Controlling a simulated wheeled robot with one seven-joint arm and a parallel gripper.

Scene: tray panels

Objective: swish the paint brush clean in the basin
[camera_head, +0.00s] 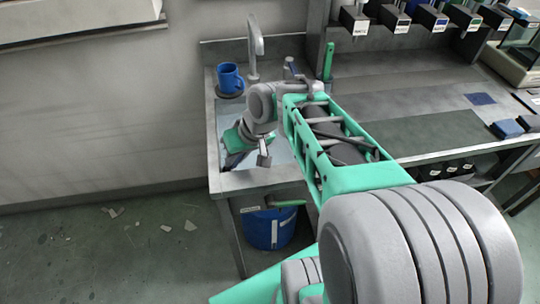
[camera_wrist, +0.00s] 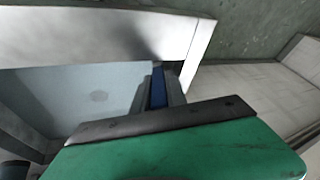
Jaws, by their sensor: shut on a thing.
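My gripper (camera_head: 233,161) hangs over the front left part of the basin (camera_head: 224,112) in the head view, pointing down. In the wrist view my gripper (camera_wrist: 160,92) is shut on a narrow blue piece (camera_wrist: 158,86), which I take for the paint brush. Its bristles are hidden, and I cannot tell whether they touch the basin floor or any water.
A tap (camera_head: 254,48) stands behind the basin. A blue mug (camera_head: 230,77) stands at the basin's back left. A green upright thing (camera_head: 329,62) stands to the right. A blue bucket (camera_head: 270,230) is under the bench. The worktop (camera_head: 400,90) on the right is mostly clear.

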